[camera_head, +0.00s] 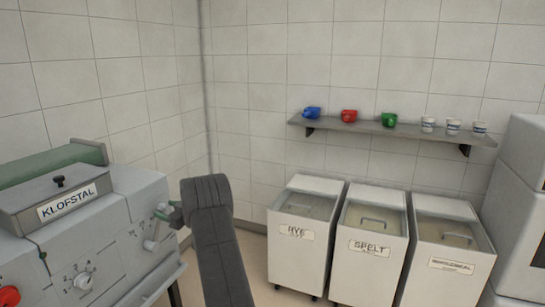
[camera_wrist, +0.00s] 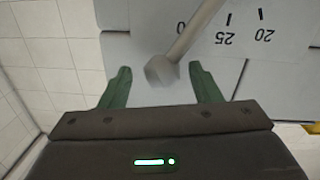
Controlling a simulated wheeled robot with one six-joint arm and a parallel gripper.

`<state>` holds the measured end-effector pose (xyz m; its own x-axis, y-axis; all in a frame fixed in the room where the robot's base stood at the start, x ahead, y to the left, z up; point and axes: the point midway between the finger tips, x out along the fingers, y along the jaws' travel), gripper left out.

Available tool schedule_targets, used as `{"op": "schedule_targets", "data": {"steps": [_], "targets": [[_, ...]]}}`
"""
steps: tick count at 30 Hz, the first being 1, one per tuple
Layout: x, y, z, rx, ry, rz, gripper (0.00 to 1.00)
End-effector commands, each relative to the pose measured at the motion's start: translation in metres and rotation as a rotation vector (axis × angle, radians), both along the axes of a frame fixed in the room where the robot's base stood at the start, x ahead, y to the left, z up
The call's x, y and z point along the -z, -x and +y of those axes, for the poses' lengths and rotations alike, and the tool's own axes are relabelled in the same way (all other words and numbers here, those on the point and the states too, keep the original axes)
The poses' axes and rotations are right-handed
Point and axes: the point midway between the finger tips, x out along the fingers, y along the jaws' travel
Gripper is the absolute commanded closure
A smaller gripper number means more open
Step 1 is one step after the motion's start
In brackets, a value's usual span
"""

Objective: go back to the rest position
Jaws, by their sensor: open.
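My gripper (camera_wrist: 160,88) shows in the wrist view with its two green fingers spread apart and nothing held between them. A grey lever with a blocky end (camera_wrist: 161,70) lies just beyond and between the fingertips; I cannot tell whether it touches them. Behind it is a pale panel with a dial scale marked 20 and 25. In the head view my gripper (camera_head: 174,214) is small and partly hidden by my dark arm, close to the right side of the grey machine labelled KLOFSTAL (camera_head: 90,235) and its lever (camera_head: 151,244).
Bins labelled RYE (camera_head: 298,255) and SPELT (camera_head: 367,270) and a third bin (camera_head: 450,285) stand along the back wall. A shelf (camera_head: 390,130) above holds blue, red and green mugs and several white cups. A white appliance stands at the right edge. Floor shows between machine and bins.

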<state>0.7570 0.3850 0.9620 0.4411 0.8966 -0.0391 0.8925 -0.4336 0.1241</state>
Motion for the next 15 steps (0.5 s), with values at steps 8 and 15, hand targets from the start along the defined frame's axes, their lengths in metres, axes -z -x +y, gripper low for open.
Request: {"op": "schedule_targets", "data": {"steps": [8, 15], "targets": [[0.000, 0.021, -0.046, 0.003, 0.001, 0.000, 0.43], [-0.002, 0.043, -0.089, 0.003, 0.000, 0.001, 0.43]]}}
